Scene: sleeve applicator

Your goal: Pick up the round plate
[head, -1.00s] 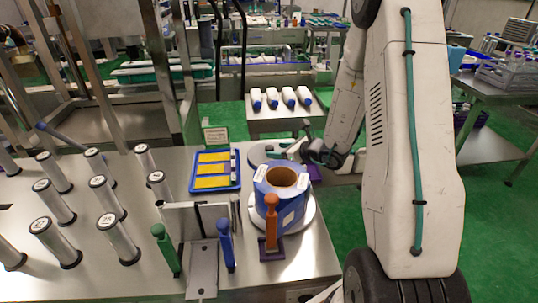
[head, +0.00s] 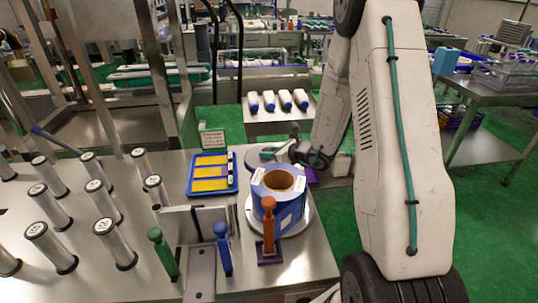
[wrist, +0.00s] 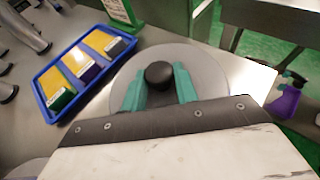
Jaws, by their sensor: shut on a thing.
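The round plate (wrist: 212,65) is a flat grey disc with a black knob (wrist: 158,74) at its centre, in the middle of the wrist view. The teal fingers of my gripper (wrist: 158,84) are on both sides of the knob and shut on it. In the head view the round plate (head: 255,160) shows only partly, behind the blue roll and beside my gripper (head: 275,152). I cannot tell whether it rests on the table or is slightly raised.
A blue tray (head: 234,181) with yellow blocks lies left of the plate. A blue roll (head: 288,209) on a white disc stands in front. Several metal posts (head: 98,203) and coloured-handled tools fill the left and front. A purple-and-green bottle (wrist: 285,98) is at the right.

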